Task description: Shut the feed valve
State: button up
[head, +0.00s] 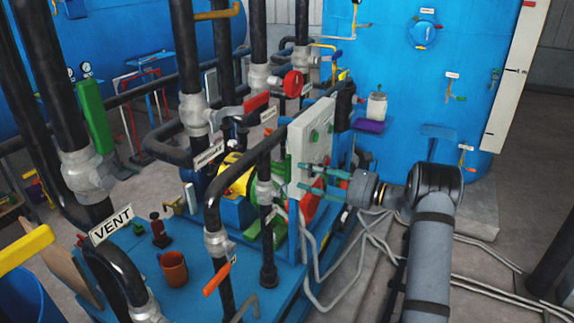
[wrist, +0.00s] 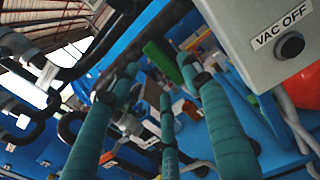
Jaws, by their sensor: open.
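I cannot read a feed label on any valve, so I cannot tell which is the feed valve. Lever-handled valves show in the head view: a green handle (head: 94,116) upright at left, a red handle (head: 255,103) in the middle, an orange handle (head: 217,279) at the front, and a yellow handle (head: 26,248) at the left edge. My gripper (head: 312,182), with teal fingers, is open beside the grey control box, apart from those handles. In the wrist view its fingers (wrist: 155,90) spread with nothing visible held between them.
The grey control box (head: 301,143) stands close to my fingers; its "VAC OFF" panel (wrist: 250,48) shows in the wrist view. Black pipes (head: 213,190), a "VENT" sign (head: 111,225) and a brown mug (head: 173,268) are on the blue skid. Hoses (head: 357,262) lie on the floor.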

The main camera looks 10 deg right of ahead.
aim_at(289, 168)
jog(key=p+x, duration=0.2)
jog(key=x, duration=0.4)
jog(key=shift+a+r, duration=0.1)
jog(key=shift+r, duration=0.05)
jog(key=shift+w+a+p, duration=0.35)
jog(key=shift+w+a, duration=0.05)
jog(key=shift+a, duration=0.05)
jog(key=shift+c, duration=0.9)
grip_shut()
